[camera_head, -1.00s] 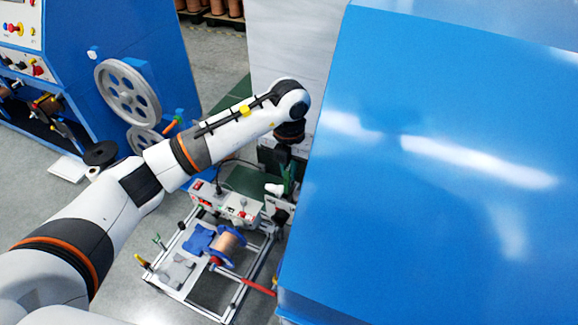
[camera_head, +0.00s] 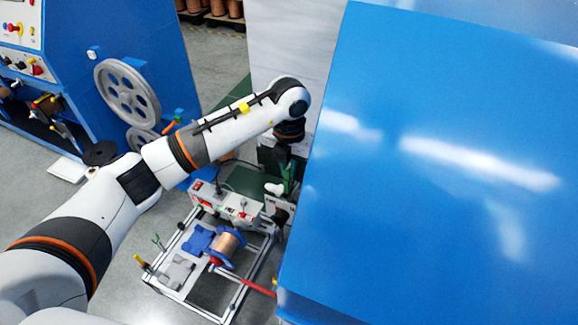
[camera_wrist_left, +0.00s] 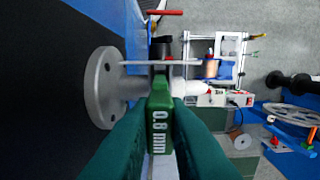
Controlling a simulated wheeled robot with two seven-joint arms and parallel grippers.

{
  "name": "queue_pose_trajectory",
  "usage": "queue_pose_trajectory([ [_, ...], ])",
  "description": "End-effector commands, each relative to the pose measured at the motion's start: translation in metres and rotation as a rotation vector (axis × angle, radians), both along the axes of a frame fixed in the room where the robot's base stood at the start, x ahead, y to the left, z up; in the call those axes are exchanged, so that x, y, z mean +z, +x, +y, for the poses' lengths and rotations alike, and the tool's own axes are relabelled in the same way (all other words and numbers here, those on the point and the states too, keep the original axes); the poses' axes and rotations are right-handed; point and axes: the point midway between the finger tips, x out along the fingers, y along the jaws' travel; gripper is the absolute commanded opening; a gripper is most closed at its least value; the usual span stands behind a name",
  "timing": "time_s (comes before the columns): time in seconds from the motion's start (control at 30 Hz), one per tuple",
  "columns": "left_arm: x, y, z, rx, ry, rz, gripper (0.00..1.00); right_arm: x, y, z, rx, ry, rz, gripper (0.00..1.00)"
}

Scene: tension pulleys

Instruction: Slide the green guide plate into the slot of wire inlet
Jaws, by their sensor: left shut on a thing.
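The green guide plate (camera_wrist_left: 159,125), marked "0.8 mm", stands between the two dark green fingers of my left gripper (camera_wrist_left: 160,110) in the left wrist view. The gripper is shut on it. In the head view my left gripper (camera_head: 287,178) hangs down beside the large blue cabinet, and the plate cannot be told apart there. My right gripper is not in view.
A blue cabinet (camera_head: 430,170) stands close on the right. A blue machine with grey wheels (camera_head: 128,92) is at the left.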

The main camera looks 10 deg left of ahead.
Motion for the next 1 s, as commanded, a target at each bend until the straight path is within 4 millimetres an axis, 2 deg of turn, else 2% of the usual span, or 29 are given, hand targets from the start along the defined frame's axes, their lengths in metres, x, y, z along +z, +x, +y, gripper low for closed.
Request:
queue_pose_trajectory([
  [0.27,-0.001,0.0,0.0,0.0,0.0,-0.001,0.0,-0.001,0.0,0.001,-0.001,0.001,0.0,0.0],
  [1.0,-0.027,0.001,0.0,0.0,0.0,-0.001,0.0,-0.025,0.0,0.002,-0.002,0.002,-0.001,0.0],
])
